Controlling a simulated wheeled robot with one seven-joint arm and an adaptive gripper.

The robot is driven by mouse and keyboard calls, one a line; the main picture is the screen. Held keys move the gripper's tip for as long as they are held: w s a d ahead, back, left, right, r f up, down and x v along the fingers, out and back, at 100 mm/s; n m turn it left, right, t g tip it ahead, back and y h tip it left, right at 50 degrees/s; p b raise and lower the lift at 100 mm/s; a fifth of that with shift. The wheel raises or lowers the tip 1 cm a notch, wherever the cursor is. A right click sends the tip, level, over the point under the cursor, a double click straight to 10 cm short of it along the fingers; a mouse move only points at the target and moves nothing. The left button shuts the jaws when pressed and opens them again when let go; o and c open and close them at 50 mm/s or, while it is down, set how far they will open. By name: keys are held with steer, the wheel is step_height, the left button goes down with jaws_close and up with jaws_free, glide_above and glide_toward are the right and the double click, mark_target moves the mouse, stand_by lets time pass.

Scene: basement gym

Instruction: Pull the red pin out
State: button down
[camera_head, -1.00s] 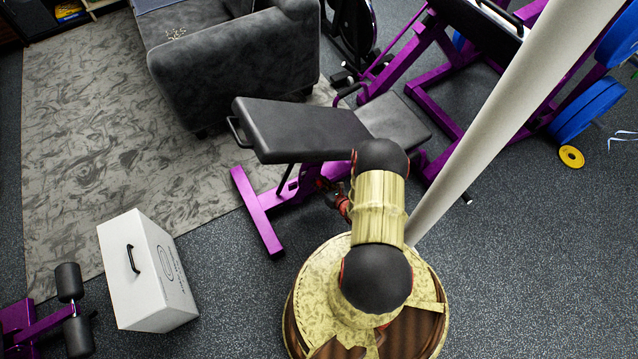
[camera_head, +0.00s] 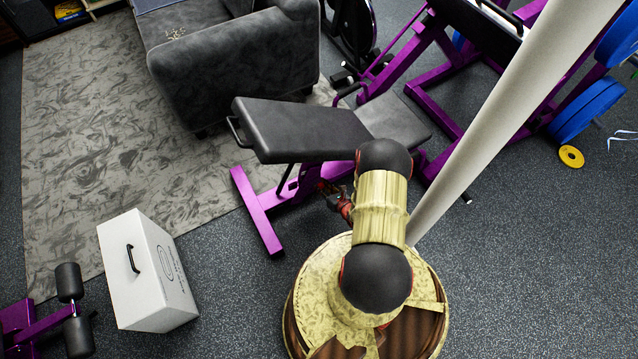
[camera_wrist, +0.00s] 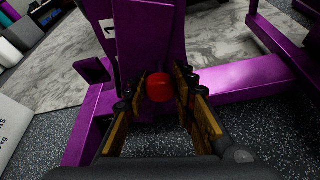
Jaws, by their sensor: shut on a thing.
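The red pin (camera_wrist: 160,87) shows in the wrist view as a rounded red knob in front of the purple frame of the bench. My gripper (camera_wrist: 162,92) has its two fingers on either side of the knob and is shut on it. The pin's shaft is hidden behind the knob, so I cannot tell how far it sits in the frame. In the head view the black padded bench (camera_head: 305,130) stands on its purple frame (camera_head: 258,212). My arm and the bench hide the pin there.
A white box (camera_head: 148,270) stands on the floor at left. A grey armchair (camera_head: 235,65) is behind the bench on a grey rug (camera_head: 110,130). A pale post (camera_head: 500,110) rises just right of my arm. Purple machines with blue plates (camera_head: 588,105) fill the back right.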

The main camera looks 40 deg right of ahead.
steer(key=shift+s+a, duration=0.1)
steer(key=shift+s, duration=0.25)
steer(key=c, duration=1.4)
jaws_free()
steer(key=shift+v, duration=5.95)
steer(key=shift+s+f, duration=0.1)
steer(key=shift+f, duration=0.05)
